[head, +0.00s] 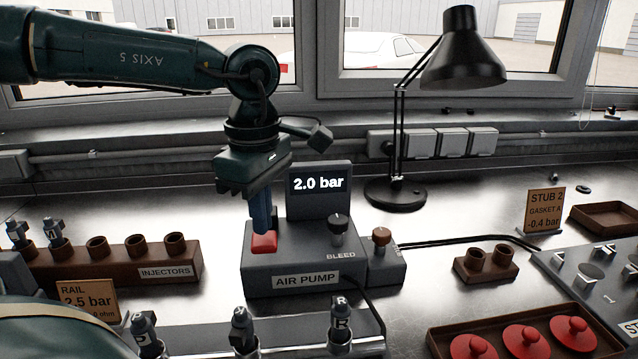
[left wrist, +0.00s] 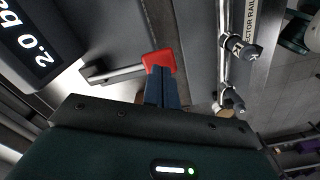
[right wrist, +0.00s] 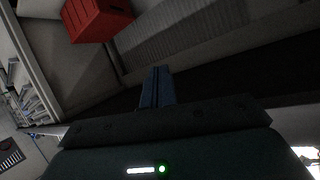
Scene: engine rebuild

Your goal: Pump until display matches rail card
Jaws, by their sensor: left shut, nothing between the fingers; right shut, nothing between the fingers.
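The grey air pump (head: 290,262) stands on the bench. Its display (head: 319,184) reads 2.0 bar. The red pump button (head: 264,243) is on its left top, and a dark BLEED knob (head: 338,225) is to the right. The rail card (head: 88,299) at lower left reads 2.5 bar, with a smaller line partly hidden by my arm. My left gripper (head: 262,222) is shut and empty, pointing down with its fingertips at the red button; the button also shows in the left wrist view (left wrist: 159,62). Whether they touch is unclear. My right gripper (right wrist: 157,75) is shut and empty, away from the pump.
A brown injector rack (head: 125,262) stands left of the pump. A rail with several injectors (head: 240,328) lies in front. A tray with red-lidded pieces (head: 524,338) is at lower right. A black lamp (head: 397,190) stands behind. The STUB 2 card (head: 543,210) reads -0.4 bar.

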